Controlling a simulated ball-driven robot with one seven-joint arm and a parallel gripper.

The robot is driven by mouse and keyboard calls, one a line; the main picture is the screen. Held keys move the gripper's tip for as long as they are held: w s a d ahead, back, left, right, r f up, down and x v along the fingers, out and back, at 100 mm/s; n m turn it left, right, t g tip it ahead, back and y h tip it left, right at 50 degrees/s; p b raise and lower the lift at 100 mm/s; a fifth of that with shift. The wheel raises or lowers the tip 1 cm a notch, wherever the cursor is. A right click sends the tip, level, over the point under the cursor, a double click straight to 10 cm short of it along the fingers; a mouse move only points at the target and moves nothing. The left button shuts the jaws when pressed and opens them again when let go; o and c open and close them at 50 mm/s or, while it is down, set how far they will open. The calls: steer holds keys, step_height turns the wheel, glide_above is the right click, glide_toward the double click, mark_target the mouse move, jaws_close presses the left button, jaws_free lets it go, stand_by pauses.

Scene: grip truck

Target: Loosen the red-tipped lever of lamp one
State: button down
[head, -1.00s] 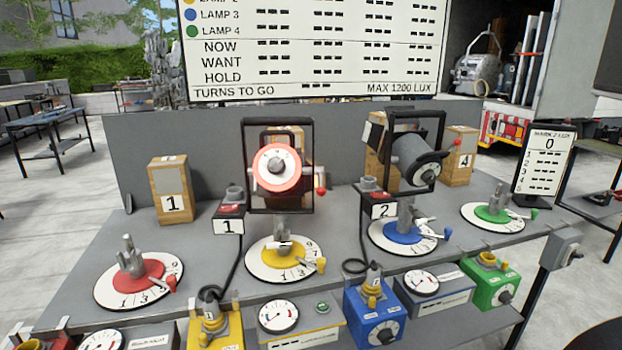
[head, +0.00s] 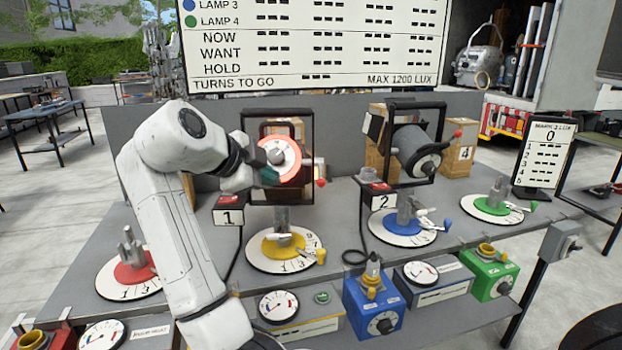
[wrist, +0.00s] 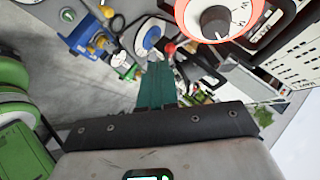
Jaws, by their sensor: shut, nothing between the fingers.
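Lamp one (head: 292,158), with a red-ringed white dial and grey knob, hangs in a black yoke above the yellow-centred base. Its dial also shows in the wrist view (wrist: 238,14). The red-tipped lever (head: 321,182) is at the lamp's lower right, outside the yoke; only its tip shows clearly. In the wrist view a red ball (wrist: 169,48) lies just past the fingertips, apparently that tip. My gripper (head: 271,176) is in front of the lamp's lower left and covers part of the dial. Its teal fingers (wrist: 157,66) are together and empty; contact with the ball cannot be told.
Lamp two (head: 412,150) stands to the right in its own yoke, with another red tip (head: 457,133). A red box (head: 230,208) above the label 1 sits close left of lamp one's yoke. A blue box (head: 375,308) is on the lower front shelf.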

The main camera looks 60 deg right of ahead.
step_height(320, 180, up, 3)
steer(key=m, duration=0.2)
steer(key=p, duration=0.2)
glide_toward(318, 181)
steer(key=shift+g, duration=0.4)
steer(key=x, duration=0.6)
steer(key=shift+w+d+f, duration=0.2)
steer(key=shift+d+f, duration=0.1)
